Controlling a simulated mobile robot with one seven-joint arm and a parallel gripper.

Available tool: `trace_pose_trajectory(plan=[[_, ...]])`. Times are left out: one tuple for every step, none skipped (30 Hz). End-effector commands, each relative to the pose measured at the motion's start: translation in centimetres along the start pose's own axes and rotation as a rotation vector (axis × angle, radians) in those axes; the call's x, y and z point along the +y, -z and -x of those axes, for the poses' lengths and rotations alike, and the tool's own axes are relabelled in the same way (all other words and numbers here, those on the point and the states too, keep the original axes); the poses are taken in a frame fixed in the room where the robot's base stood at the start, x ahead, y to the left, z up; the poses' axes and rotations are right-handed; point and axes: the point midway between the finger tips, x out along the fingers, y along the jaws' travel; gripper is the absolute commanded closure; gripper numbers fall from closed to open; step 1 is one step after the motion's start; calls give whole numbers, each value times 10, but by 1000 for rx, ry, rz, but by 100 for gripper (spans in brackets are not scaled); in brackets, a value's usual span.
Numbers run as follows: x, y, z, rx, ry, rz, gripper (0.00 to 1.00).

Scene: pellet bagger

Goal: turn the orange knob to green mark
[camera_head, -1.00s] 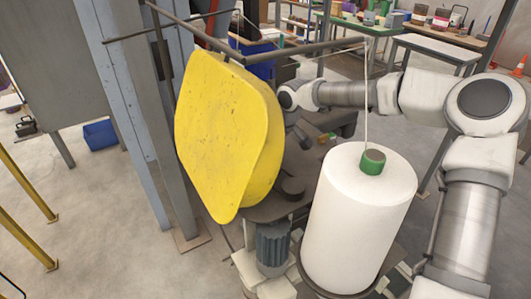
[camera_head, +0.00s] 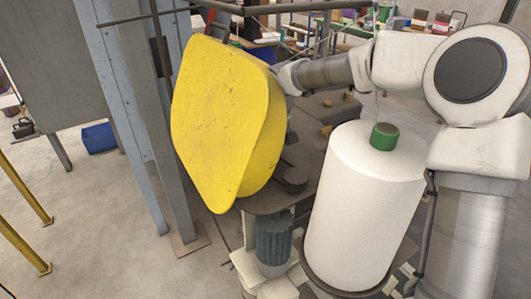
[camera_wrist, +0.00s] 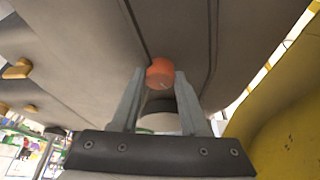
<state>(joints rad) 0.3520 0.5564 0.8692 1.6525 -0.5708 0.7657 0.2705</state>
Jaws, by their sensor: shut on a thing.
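The orange knob (camera_wrist: 160,73) is in the wrist view, on a dark grey machine panel (camera_wrist: 90,40). My gripper (camera_wrist: 158,88) is shut on it, with a fingertip at its left and right sides. A thin pale line shows on the knob's face. I cannot make out a green mark on the panel. In the head view the knob and my fingers are hidden behind the yellow guard (camera_head: 222,125), where my arm reaches in from the right.
A large white roll with a green core (camera_head: 384,137) stands in front of my arm. The yellow guard also fills the right of the wrist view (camera_wrist: 285,125). Tan knobs (camera_wrist: 18,69) sit on the panel at left. A motor (camera_head: 274,245) is below the guard.

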Motion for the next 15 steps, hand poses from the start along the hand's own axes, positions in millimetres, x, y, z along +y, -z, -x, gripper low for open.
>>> trace_pose_trajectory(plan=[[-1, -1, -4, 4, -15, -25, 100], [-2, -1, -4, 4, -22, -44, 100], [-2, 0, -3, 5, -31, -67, 100], [-2, 0, -3, 4, -38, -83, 100], [-2, 0, -3, 3, -43, -99, 100], [-2, -1, -3, 2, -51, -117, 100], [-2, 0, -2, 2, -56, -130, 100], [-2, 0, -2, 2, -61, -142, 100], [-2, 0, -2, 2, -66, -156, 100], [-2, 0, -2, 2, -69, -166, 100], [-2, 0, -2, 2, -72, -175, 100], [-2, 0, -1, 1, -76, -185, 100], [-2, 0, -1, 1, -79, -191, 100], [-2, 0, -1, 1, -81, -196, 100], [-2, 0, -1, 0, -84, -202, 100]])
